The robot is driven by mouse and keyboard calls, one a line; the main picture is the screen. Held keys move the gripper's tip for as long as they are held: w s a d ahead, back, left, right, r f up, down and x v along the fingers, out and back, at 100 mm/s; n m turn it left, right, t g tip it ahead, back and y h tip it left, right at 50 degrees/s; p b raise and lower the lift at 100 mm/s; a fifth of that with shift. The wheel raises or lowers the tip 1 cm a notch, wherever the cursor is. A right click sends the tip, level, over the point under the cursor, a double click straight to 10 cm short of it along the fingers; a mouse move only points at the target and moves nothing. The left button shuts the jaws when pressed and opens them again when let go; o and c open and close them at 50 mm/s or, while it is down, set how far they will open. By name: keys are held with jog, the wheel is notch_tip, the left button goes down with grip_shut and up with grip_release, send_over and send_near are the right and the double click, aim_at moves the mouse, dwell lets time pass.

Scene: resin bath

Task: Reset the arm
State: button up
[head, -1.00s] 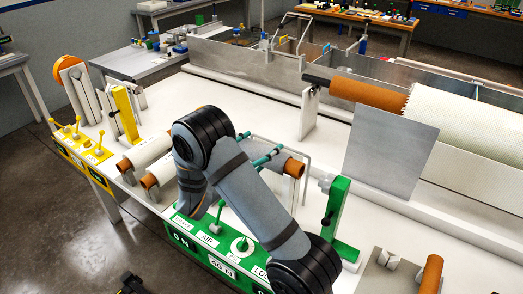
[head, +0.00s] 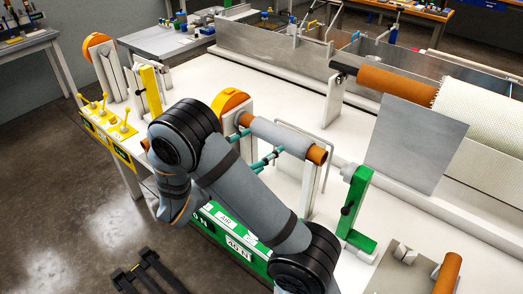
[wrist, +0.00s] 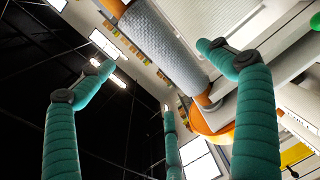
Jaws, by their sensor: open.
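My gripper (head: 264,141) shows behind my forearm in the head view, with teal fingers beside a grey roll (head: 283,137) on an orange core. In the wrist view my gripper (wrist: 157,57) is open, with three teal fingers spread apart and nothing between them. The grey roll (wrist: 165,50) crosses the picture beyond the fingertips. I cannot tell whether a finger touches it. My arm hides the gripper's palm in the head view.
The roll sits on a stand with an orange disc (head: 231,101). A green bracket (head: 355,205), a grey plate (head: 415,143) and a wire frame (head: 322,138) stand to the right. A green control panel (head: 228,230) lines the bench's front edge. Yellow levers (head: 104,106) stand at left.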

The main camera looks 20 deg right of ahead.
aim_at(282, 133)
jog(key=x, duration=1.2)
jog(key=shift+w+r+p, duration=0.1)
jog(key=shift+r+p, duration=0.4)
jog(key=shift+p, duration=0.05)
jog(key=shift+r, duration=0.25)
